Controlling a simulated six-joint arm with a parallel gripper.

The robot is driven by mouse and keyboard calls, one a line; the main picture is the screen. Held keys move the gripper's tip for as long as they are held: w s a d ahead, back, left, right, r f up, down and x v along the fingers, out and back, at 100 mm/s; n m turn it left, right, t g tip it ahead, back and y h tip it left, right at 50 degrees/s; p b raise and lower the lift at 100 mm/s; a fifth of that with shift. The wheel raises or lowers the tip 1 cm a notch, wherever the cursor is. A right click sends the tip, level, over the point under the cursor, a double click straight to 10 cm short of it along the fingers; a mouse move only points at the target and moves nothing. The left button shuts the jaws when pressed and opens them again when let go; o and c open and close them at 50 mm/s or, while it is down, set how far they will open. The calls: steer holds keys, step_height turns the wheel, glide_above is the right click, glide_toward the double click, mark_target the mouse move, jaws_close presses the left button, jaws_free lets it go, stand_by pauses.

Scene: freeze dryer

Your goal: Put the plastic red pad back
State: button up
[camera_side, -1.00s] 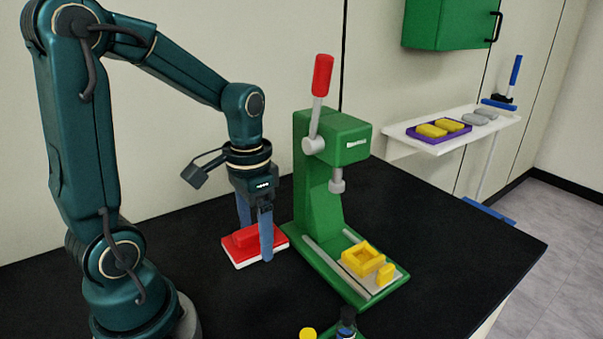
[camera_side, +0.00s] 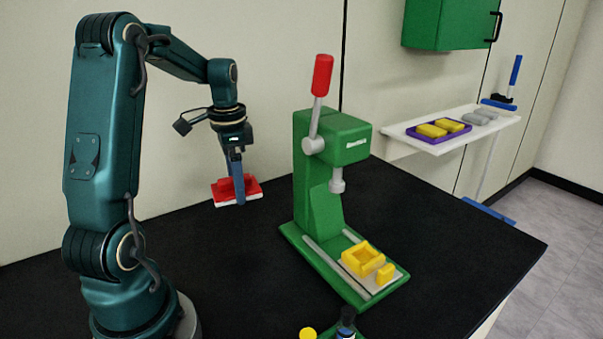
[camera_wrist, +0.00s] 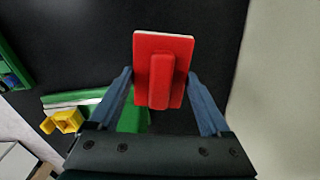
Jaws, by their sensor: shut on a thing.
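The red plastic pad (camera_side: 252,186) has a raised handle block on top and a white layer underneath. It hangs in the air above the black table, left of the green press. My gripper (camera_side: 238,188) is shut on the pad, fingers pointing down. In the wrist view, the pad (camera_wrist: 182,47) lies between the two blue fingers of my gripper (camera_wrist: 160,75), with its ridge in the middle. The exact finger contact is hard to see there.
The green press (camera_side: 318,190) with a red-tipped lever stands right of the pad. A yellow mould (camera_side: 362,258) sits on its base. A white shelf (camera_side: 398,142) at the right holds a purple tray (camera_side: 415,132). The black table (camera_side: 225,265) is clear below the pad.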

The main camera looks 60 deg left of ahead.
steer(key=n, duration=0.2)
glide_above(215, 222)
steer(key=f, duration=0.2)
step_height(215, 222, down, 3)
steer(key=shift+f, duration=2.3)
steer(key=shift+f, duration=0.1)
